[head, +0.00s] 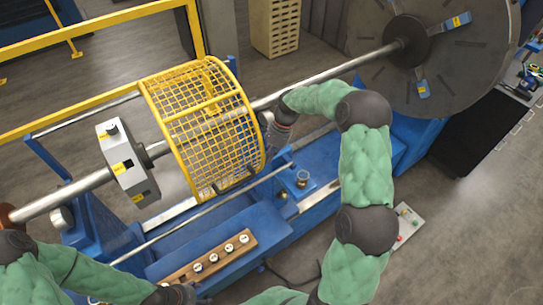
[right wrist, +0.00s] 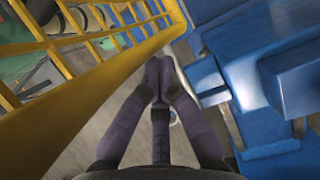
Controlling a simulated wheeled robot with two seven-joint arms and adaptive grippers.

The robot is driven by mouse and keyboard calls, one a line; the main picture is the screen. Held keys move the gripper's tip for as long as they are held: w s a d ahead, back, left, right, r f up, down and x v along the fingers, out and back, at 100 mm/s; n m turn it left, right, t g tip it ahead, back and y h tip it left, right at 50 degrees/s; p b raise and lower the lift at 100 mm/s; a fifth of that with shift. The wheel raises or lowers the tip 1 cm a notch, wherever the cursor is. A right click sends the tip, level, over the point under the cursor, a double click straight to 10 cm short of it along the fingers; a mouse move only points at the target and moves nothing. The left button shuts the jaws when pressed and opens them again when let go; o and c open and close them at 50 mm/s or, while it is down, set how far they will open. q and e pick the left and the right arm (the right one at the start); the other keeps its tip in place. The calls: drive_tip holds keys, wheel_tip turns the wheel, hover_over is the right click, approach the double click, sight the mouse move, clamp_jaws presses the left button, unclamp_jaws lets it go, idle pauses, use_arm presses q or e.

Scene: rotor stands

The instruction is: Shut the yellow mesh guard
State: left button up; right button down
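The yellow mesh guard (head: 205,120) arches over the steel shaft (head: 325,72) in the head view. Its front lower edge hangs close to the blue machine bed; I cannot tell whether it touches. My right gripper (head: 268,142) is beside the guard's right edge, pointing down. In the right wrist view its fingertips (right wrist: 160,75) are together with nothing seen between them. The guard's yellow rim and mesh (right wrist: 75,80) run along the left there, apart from the fingertips. My left gripper (head: 178,295) is at the bottom edge, dark and partly cut off; its fingers are unclear.
A wooden block (head: 230,257) with several white-topped pieces lies on the blue bed (head: 165,262). A grey hub block (head: 125,165) sits on the shaft left of the guard. A large grey disc (head: 440,75) is at the right. Yellow rails (head: 95,45) stand behind.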

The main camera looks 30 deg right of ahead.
sight(221, 160)
drive_tip(key=a, duration=0.8)
drive_tip(key=s+a, duration=0.1)
drive_tip(key=a, duration=0.8)
drive_tip(key=s+a, duration=0.1)
drive_tip(key=a, duration=0.7)
drive_tip(key=shift+a+p, duration=0.35)
use_arm(q)
drive_tip(key=shift+r, duration=0.4)
use_arm(e)
drive_tip(key=shift+d, duration=0.15)
drive_tip(key=shift+d, duration=0.35)
drive_tip(key=d, duration=0.2)
drive_tip(key=shift+w+d, duration=0.15)
drive_tip(key=shift+d, duration=0.2)
drive_tip(key=shift+w+d+r, duration=0.15)
drive_tip(key=shift+d+r, duration=0.5)
drive_tip(key=shift+r, duration=0.1)
drive_tip(key=v, duration=0.3)
drive_tip(key=b+v, duration=0.1)
drive_tip(key=v, duration=0.3)
drive_tip(key=shift+a+r, duration=0.1)
drive_tip(key=shift+a, duration=0.1)
drive_tip(key=shift+d+r, duration=0.4)
drive_tip(key=shift+r, duration=0.1)
use_arm(q)
drive_tip(key=shift+d+f, duration=0.4)
drive_tip(key=shift+f, duration=0.25)
use_arm(e)
drive_tip(key=shift+a, duration=0.1)
